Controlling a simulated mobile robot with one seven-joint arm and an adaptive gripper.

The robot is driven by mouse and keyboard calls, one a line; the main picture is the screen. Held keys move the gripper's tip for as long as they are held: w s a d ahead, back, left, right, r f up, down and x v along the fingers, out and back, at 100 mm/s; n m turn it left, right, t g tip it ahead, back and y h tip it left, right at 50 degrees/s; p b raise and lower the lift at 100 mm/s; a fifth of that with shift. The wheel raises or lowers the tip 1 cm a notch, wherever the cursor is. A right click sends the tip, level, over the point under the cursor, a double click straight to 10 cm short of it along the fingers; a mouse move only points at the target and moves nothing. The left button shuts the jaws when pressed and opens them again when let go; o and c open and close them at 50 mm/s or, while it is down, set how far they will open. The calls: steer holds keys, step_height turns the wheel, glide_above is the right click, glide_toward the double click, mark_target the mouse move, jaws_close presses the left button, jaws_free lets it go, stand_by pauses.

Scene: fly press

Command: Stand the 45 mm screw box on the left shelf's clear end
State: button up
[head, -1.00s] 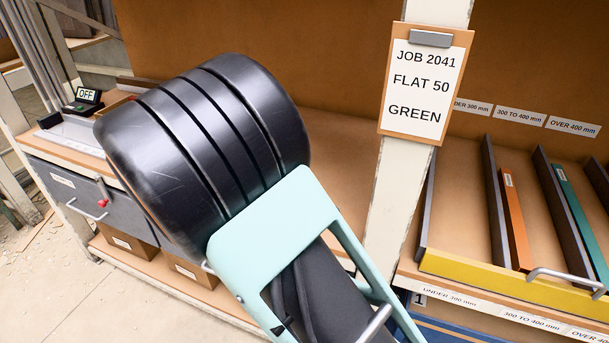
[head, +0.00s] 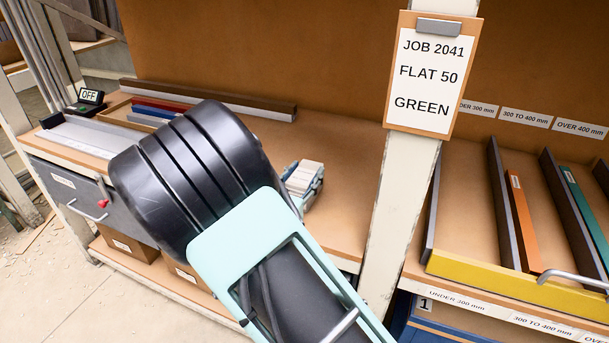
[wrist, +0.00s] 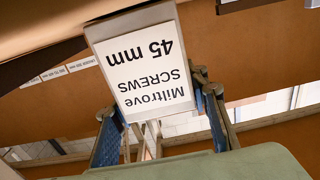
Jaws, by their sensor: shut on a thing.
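The 45 mm screw box (wrist: 145,75) fills the middle of the wrist view. Its white label reads upside down there, "Miltrove SCREWS 45 mm". My gripper (wrist: 160,125) is shut on it, with one blue-padded finger on each side. In the head view my gripper (head: 310,190) shows just right of my dark arm link, with the pale box (head: 304,176) in it. It is over the right part of the left shelf (head: 345,180), whose board is bare around it. I cannot tell whether the box touches the shelf.
A tray of coloured strips (head: 160,108) and a long dark bar (head: 225,98) lie at the left shelf's left and back. A white post (head: 395,210) with a job card (head: 432,75) stands right of the gripper. Beyond it is a yellow-fronted divided rack (head: 500,277).

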steer(key=o, duration=1.5)
steer(key=shift+f, duration=0.1)
steer(key=shift+o, duration=0.2)
steer(key=shift+r, duration=0.25)
steer(key=p+v, duration=0.1)
steer(key=v, duration=1.1)
